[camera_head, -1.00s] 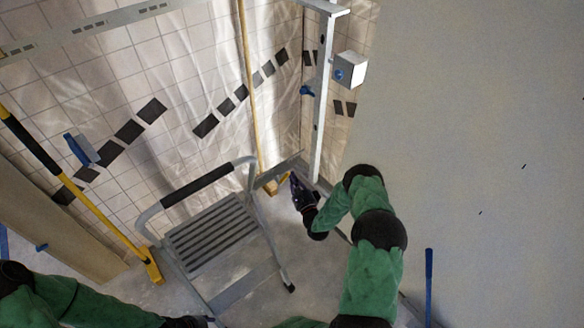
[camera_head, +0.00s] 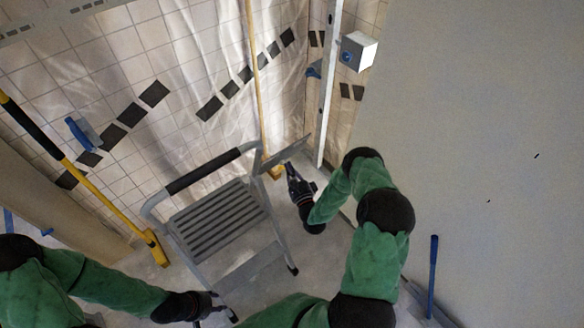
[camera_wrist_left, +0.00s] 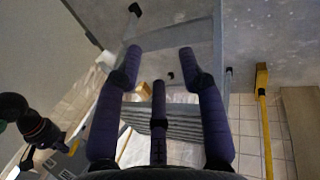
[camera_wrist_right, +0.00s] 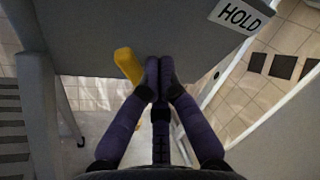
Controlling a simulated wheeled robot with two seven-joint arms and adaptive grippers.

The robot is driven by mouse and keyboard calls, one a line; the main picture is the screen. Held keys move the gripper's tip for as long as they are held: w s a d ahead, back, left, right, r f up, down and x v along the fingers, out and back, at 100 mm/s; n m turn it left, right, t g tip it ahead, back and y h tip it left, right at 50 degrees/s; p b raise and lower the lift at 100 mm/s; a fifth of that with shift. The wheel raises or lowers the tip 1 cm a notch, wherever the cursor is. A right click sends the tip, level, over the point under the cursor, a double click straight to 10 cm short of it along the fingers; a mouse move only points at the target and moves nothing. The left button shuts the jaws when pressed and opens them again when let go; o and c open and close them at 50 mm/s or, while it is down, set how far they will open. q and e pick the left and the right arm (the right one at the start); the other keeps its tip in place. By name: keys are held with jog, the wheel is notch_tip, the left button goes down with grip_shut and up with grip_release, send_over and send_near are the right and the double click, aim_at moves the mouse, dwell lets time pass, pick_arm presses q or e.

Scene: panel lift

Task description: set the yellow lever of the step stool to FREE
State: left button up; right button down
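The grey step stool (camera_head: 215,222) stands open on the floor, with ribbed steps and a black-gripped top rail. In the right wrist view its grey side plate (camera_wrist_right: 150,35) carries a white HOLD label (camera_wrist_right: 240,15) at the right. The yellow lever (camera_wrist_right: 128,66) sticks out below the plate's edge, left of the label. My right gripper (camera_wrist_right: 160,75) has its fingertips together just right of the lever, close or touching; I cannot tell which. My left gripper (camera_wrist_left: 160,55) is open, low near the stool's front (camera_head: 215,303).
Yellow poles (camera_head: 95,190) lean at the left and behind the stool (camera_head: 256,80). A blue-handled tool (camera_head: 432,275) stands by the large grey panel (camera_head: 490,150) on the right. A white box (camera_head: 358,52) is fixed on the metal post. A tiled wall under plastic sheeting closes the back.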

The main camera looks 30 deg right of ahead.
pick_arm(q)
jog(key=shift+f, duration=0.1)
pick_arm(e)
jog(key=shift+a, duration=0.25)
dwell(0.4)
